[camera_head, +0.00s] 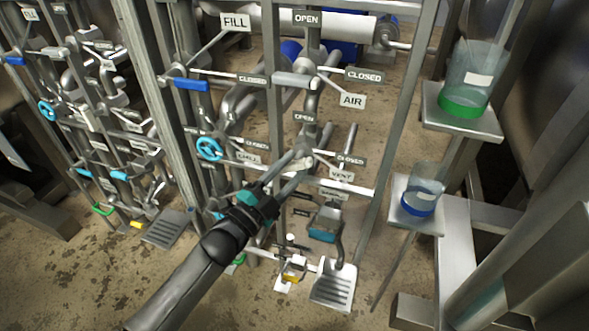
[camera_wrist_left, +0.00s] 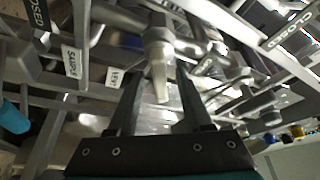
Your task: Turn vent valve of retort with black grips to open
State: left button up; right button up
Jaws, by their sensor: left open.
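The vent valve (camera_head: 304,158) is on the pipe rack, with a VENT sign (camera_head: 341,174) below right of it and OPEN (camera_head: 303,117) and CLOSED (camera_head: 347,159) signs around it. My left gripper (camera_head: 290,172) reaches up to the valve from the lower left. In the left wrist view, a pale metal lever handle (camera_wrist_left: 159,82) hangs from a round hub between the fingers of my left gripper (camera_wrist_left: 160,72). The fingers are open, with gaps visible beside the handle. In the head view, my fingers partly hide the handle. My right gripper does not show.
Above is a grey-handled air valve (camera_head: 296,80). To the left are a blue lever (camera_head: 190,84) and a blue handwheel (camera_head: 209,148). Rack posts and crossbars crowd the arm. Beakers (camera_head: 424,182) stand on shelves at right. Floor shows at lower left.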

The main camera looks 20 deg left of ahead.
pick_arm(q)
jog(key=shift+w+d+r, duration=0.1)
jog(key=shift+w+d, duration=0.15)
jog(key=shift+w, duration=0.35)
jog(key=shift+c, duration=0.2)
grip_shut()
